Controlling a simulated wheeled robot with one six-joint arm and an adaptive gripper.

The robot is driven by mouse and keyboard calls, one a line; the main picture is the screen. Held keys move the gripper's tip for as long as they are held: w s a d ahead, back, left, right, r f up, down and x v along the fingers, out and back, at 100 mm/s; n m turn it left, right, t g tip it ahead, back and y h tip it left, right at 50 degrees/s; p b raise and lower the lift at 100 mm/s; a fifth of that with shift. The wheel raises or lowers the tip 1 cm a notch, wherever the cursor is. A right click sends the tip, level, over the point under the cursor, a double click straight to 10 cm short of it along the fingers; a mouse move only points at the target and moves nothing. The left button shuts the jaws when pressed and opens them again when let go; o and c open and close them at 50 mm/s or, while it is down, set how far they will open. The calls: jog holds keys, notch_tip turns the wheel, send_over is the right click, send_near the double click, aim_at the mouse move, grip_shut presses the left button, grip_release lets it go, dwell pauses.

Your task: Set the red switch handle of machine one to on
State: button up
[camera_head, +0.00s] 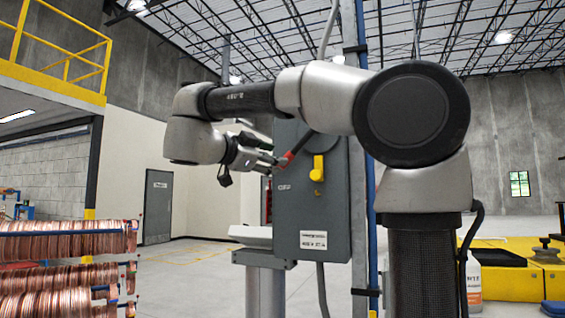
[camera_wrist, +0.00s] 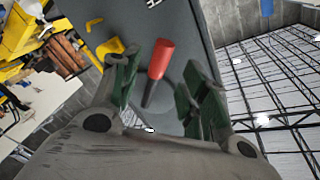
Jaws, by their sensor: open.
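The red switch handle (camera_head: 288,158) sticks out from the upper part of a grey switch box (camera_head: 322,215) in the head view. In the wrist view the red handle (camera_wrist: 160,58) has a dark stem and lies between my two green-lined fingers. My gripper (camera_head: 272,162) is open, with its fingertips close to the handle from the left. In the wrist view my gripper (camera_wrist: 160,88) shows a finger on each side of the handle, with gaps; I cannot tell whether either finger touches it. A yellow latch (camera_head: 317,168) sits on the box, right of the handle.
Copper coils (camera_head: 60,262) are stacked at the lower left. Yellow equipment (camera_head: 510,280) with a white bottle (camera_head: 473,277) is at the right. Open floor (camera_head: 180,280) lies left of the box.

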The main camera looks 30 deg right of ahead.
aim_at(297, 150)
jog(key=x, duration=0.7)
grip_shut()
